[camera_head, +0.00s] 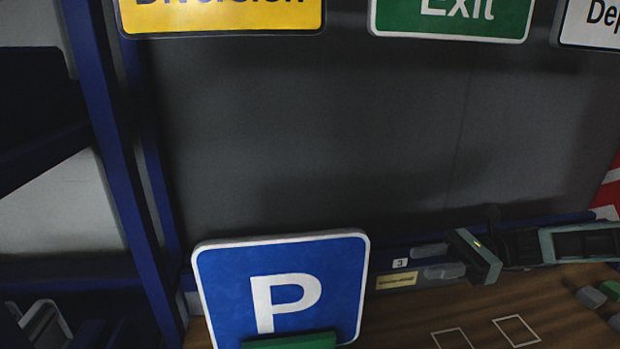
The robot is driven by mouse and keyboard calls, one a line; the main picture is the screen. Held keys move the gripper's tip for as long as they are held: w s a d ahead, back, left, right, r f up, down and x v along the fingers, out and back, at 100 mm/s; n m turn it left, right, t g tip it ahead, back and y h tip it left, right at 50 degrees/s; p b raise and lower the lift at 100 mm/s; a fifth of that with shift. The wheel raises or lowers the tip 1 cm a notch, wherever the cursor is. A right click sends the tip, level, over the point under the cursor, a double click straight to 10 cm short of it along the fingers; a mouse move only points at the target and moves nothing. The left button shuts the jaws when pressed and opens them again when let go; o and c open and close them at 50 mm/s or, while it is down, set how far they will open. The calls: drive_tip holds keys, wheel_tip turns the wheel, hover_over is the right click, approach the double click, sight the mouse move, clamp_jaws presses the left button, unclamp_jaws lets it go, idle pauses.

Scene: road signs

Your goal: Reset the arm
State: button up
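A blue parking sign with a white P (317,262) stands upright, leaning slightly, at the bottom centre. Its lower edge is partly covered by a green piece (290,342). I cannot tell what holds the sign up.
A wooden bench top (400,325) with white square outlines lies at the lower right. A dark grey-green device (475,255) and small grey blocks sit there. Yellow Diversion (225,15) and green Exit (450,22) signs hang above. A blue post (118,150) stands left.

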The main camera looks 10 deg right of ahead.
drive_tip(key=s+a+f+n+g+h+b, duration=0.1)
drive_tip(key=s+a+f+n+g+h, duration=0.5)
drive_tip(key=s+a+n+h, duration=0.55)
drive_tip(key=s+a+r+n+t+h+b, duration=0.1)
drive_tip(key=s+a+r+n+t+h, duration=0.2)
drive_tip(key=n, duration=1.1)
drive_tip(key=s+r+t+h, duration=0.3)
drive_tip(key=s+r, duration=0.1)
drive_tip(key=s, duration=0.1)
drive_tip(key=shift+s+a, duration=0.3)
drive_tip(key=shift+a, duration=0.05)
